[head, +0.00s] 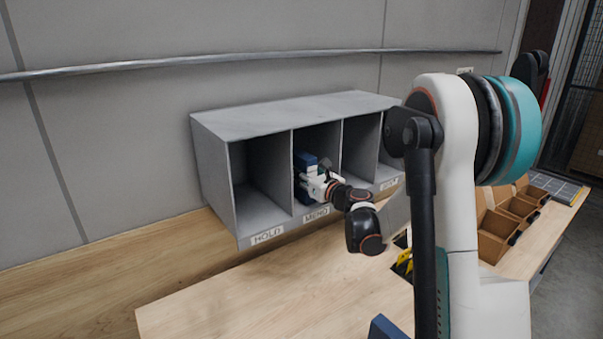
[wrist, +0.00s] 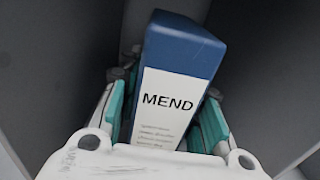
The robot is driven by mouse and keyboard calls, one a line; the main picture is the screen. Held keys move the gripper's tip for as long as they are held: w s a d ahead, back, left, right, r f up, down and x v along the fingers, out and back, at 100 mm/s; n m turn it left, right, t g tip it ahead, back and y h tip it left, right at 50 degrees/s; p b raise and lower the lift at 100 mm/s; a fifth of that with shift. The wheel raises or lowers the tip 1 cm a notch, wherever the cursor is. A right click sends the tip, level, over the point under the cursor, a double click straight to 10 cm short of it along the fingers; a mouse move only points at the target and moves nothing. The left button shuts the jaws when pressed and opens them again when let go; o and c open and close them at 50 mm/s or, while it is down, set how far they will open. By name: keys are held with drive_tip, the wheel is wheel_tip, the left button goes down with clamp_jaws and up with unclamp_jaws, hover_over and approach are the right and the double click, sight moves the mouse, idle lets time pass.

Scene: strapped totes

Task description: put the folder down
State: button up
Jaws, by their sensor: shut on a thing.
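The folder (wrist: 184,50) is a blue block-shaped file with a white label that reads MEND. In the head view the folder (head: 305,161) is inside the grey compartment marked MEND, second from the left. My gripper (wrist: 166,110) is shut on the folder, with a teal-padded finger on each side of it. In the head view my gripper (head: 318,186) reaches into that compartment from the front right. The folder looks slightly tilted in the wrist view. Its lower end is hidden by my gripper, so I cannot tell whether it touches the compartment floor.
Upright dividers flank my gripper. Another dark blue object (head: 386,328) shows at the bottom edge. Cardboard bins (head: 497,235) stand at the right.

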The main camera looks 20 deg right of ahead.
drive_tip(key=o, duration=1.2)
drive_tip(key=shift+f, duration=0.15)
drive_tip(key=shift+r, duration=0.25)
drive_tip(key=s+d, duration=0.2)
drive_tip(key=s, duration=0.9)
drive_tip(key=shift+s+d, duration=0.15)
drive_tip(key=shift+s, duration=0.25)
